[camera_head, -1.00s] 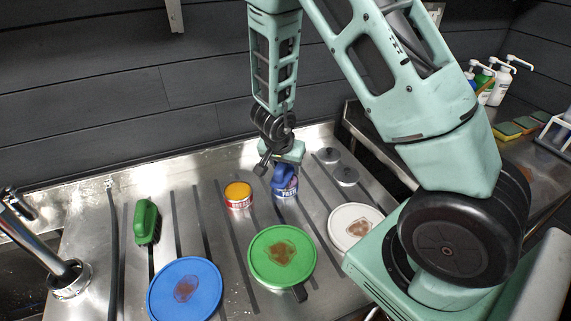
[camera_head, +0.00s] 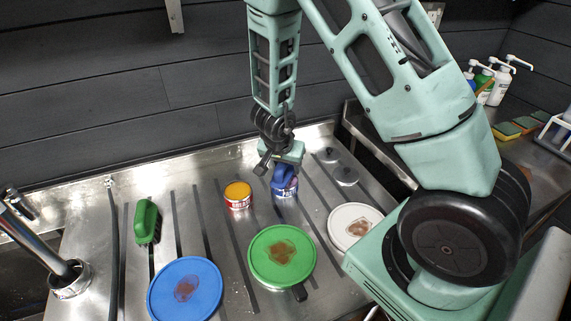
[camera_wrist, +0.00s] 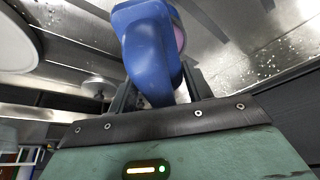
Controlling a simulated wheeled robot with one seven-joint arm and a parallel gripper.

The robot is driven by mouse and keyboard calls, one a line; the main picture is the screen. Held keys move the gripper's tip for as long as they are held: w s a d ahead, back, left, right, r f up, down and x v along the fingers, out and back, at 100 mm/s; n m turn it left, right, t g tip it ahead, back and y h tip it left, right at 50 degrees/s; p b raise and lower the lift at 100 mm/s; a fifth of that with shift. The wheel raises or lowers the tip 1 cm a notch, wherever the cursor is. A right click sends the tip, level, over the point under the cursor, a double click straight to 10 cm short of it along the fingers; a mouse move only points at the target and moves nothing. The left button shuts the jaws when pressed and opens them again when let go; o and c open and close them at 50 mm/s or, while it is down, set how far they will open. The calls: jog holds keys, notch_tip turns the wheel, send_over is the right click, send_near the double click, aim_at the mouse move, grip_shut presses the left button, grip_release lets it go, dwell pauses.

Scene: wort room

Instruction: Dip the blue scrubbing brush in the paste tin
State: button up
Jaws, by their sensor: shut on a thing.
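My gripper (camera_head: 284,162) is shut on the blue scrubbing brush (camera_head: 283,174) and holds it pointing down at the paste tin (camera_head: 288,192). The brush, smooth and blue, fills the top middle of the wrist view (camera_wrist: 150,50), between my fingers. The tin is blue with a pale lettered label and stands on the steel drainboard. The brush overlaps the tin's mouth in the head view, and the bristles are hidden. A pink patch shows beside the brush in the wrist view; I cannot tell whether it is paste or whether the brush touches it.
A red tin with a yellow top (camera_head: 238,195) stands just left of the paste tin. A green brush (camera_head: 146,221) lies further left. Soiled blue (camera_head: 185,290), green (camera_head: 282,256) and white (camera_head: 356,227) plates lie in front. Two grey lids (camera_head: 346,174) lie to the right; a wall stands behind.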

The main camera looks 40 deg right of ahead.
dwell(0.4)
notch_tip(320, 180, up, 7)
jog(key=p, duration=0.8)
jog(key=shift+f, duration=0.1)
dwell(0.7)
